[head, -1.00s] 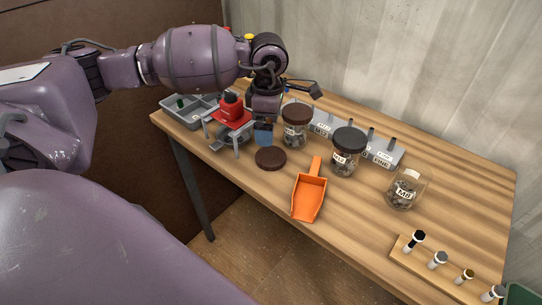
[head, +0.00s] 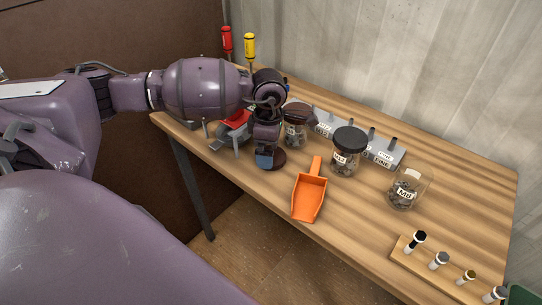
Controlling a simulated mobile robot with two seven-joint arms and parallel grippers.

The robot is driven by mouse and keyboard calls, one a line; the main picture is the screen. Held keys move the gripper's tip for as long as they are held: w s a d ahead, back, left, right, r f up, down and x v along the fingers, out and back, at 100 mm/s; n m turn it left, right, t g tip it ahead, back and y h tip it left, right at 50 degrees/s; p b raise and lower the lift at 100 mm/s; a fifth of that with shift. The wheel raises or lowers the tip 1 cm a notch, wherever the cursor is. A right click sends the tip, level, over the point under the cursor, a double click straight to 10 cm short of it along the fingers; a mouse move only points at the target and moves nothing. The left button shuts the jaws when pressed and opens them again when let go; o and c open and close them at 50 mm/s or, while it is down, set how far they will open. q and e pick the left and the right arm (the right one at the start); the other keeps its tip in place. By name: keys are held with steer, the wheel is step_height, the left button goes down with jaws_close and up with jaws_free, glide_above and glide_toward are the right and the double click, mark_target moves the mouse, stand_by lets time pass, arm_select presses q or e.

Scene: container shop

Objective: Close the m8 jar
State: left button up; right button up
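The M8 jar (head: 404,199) stands upright on the right half of the table. It is clear glass, holds dark metal parts and has no lid on it. A round dark brown lid (head: 280,160) lies flat on the table near the front edge, left of the orange scoop. My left gripper (head: 264,163) points down over this lid and hides much of it. I cannot tell whether its fingers touch the lid, or whether they are open or shut. My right gripper is not in view.
A brown-lidded jar (head: 295,133) and a black-lidded jar (head: 343,164) stand behind the lid and scoop. The orange scoop (head: 309,197) lies near the front edge. Grey labelled blocks (head: 384,158) line the back. A bolt rack (head: 425,260) is front right. A red device (head: 236,119) is left.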

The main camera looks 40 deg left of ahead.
arm_select(q)
step_height(320, 180, down, 2)
steer(key=shift+f, duration=0.15)
steer(key=c, duration=0.7)
steer(key=shift+c, duration=0.2)
step_height(320, 180, up, 20)
steer(key=shift+p, duration=0.35)
